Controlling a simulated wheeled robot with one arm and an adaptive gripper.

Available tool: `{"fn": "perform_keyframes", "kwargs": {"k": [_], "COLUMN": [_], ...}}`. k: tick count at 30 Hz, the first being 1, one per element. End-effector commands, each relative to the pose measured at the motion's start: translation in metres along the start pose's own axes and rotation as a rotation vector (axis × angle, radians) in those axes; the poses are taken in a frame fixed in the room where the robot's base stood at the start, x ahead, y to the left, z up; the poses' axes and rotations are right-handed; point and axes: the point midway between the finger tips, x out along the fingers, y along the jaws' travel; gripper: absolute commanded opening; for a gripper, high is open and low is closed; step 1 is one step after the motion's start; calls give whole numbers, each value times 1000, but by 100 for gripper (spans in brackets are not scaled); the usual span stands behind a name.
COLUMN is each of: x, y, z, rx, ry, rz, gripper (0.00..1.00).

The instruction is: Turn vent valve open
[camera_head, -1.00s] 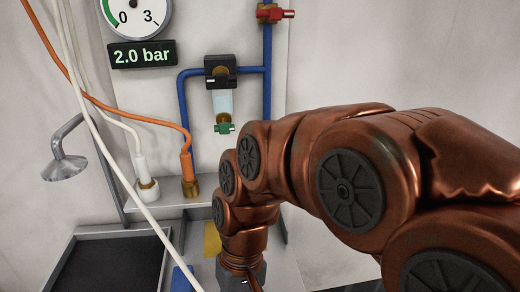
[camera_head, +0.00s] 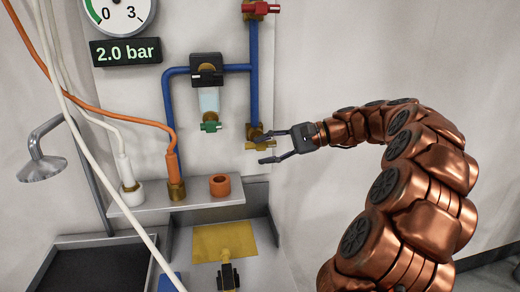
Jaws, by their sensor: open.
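My gripper (camera_head: 274,147) is open, its two dark fingers pointing left at the lower end of the blue pipe (camera_head: 254,95). A brass valve fitting (camera_head: 254,131) sits there, just at the fingertips. I cannot tell whether the fingers touch it, and they partly cover it. A valve with a red handle (camera_head: 261,8) is higher on the same pipe. A small green-handled valve (camera_head: 211,127) hangs under the clear bowl of the filter unit (camera_head: 207,70). No label shows which one is the vent valve.
A gauge (camera_head: 118,12) and a "2.0 bar" display (camera_head: 125,50) are at upper left. White and orange hoses cross the left side. A shelf (camera_head: 150,207) holds hose sockets and an empty orange ring (camera_head: 220,185). Below are a yellow mat (camera_head: 210,243) and a black-and-brass part (camera_head: 228,277).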

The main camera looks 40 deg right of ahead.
Motion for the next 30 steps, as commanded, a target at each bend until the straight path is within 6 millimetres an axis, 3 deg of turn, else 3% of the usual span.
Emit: {"fn": "perform_keyframes", "kwargs": {"k": [1, 4, 10, 24, 30], "x": [-17, -40, -56, 2, 16], "y": [-2, -5, -8, -17, -19], "z": [-12, -24, -32, -34, -35], "rx": [10, 25, 35, 34, 32], "ry": [18, 33, 46, 47, 46], "rz": [-40, -94, -138, -136, -137], "gripper": [44, 44, 44, 44, 44]}}
